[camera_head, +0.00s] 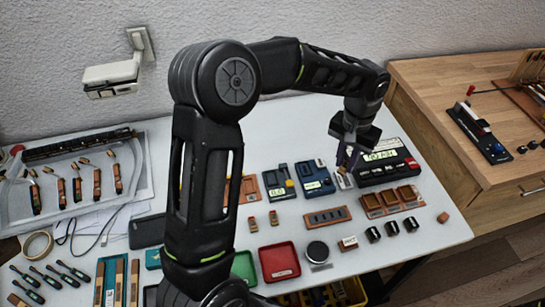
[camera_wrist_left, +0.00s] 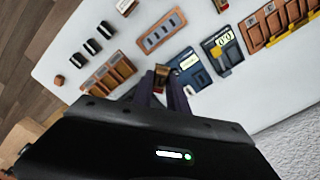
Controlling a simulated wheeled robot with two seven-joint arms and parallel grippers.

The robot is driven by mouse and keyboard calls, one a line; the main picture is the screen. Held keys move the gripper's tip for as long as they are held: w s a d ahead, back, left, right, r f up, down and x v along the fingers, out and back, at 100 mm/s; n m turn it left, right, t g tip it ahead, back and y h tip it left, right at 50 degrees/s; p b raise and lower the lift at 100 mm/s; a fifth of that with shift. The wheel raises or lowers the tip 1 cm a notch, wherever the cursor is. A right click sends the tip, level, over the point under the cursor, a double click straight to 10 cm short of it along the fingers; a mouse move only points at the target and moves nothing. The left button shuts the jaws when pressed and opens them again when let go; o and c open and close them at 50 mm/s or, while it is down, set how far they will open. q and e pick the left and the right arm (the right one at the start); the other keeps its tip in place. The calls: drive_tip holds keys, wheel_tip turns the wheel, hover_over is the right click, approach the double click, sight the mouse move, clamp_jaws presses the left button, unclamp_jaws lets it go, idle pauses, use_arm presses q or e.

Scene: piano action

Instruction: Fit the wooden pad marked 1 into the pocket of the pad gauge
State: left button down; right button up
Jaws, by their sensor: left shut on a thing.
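My left gripper (camera_head: 347,160) is above the back right part of the white table, with its fingers pointing down. In the left wrist view the left gripper (camera_wrist_left: 161,82) is shut on a small brown wooden piece (camera_wrist_left: 162,71), probably the pad; no number can be read on it. A blue device with a small display (camera_head: 314,182), which may be the pad gauge, stands just left of the gripper. It also shows beside the fingers in the left wrist view (camera_wrist_left: 198,76). Its pocket cannot be made out. My right gripper is not in view.
A dark device with a yellow part (camera_head: 279,187) stands left of the blue one. A black display unit (camera_head: 390,170) is close right of the gripper. A compartmented wooden tray (camera_head: 392,202) and a slotted wooden block (camera_head: 327,217) lie in front. My arm hides the table's middle left.

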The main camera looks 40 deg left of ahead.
use_arm(q)
drive_tip(key=s+a+f+n, duration=0.2)
drive_tip(key=a+f+n, duration=0.2)
drive_tip(key=a, duration=0.6)
drive_tip(key=s+a+f+n, duration=0.3)
drive_tip(key=a+n, duration=0.3)
drive_tip(key=a, duration=0.3)
drive_tip(key=shift+s+a+f, duration=0.25)
drive_tip(key=shift+a+f, duration=0.15)
drive_tip(key=shift+f, duration=0.2)
drive_tip(key=shift+f+b, duration=0.15)
drive_tip(key=shift+b, duration=0.25)
drive_tip(key=shift+f+b, duration=1.6)
drive_tip(key=shift+f, duration=1.05)
drive_tip(key=shift+f+b, duration=0.35)
drive_tip(key=shift+b, duration=0.5)
drive_tip(key=c, duration=1.2)
unclamp_jaws()
drive_tip(key=shift+c, duration=0.2)
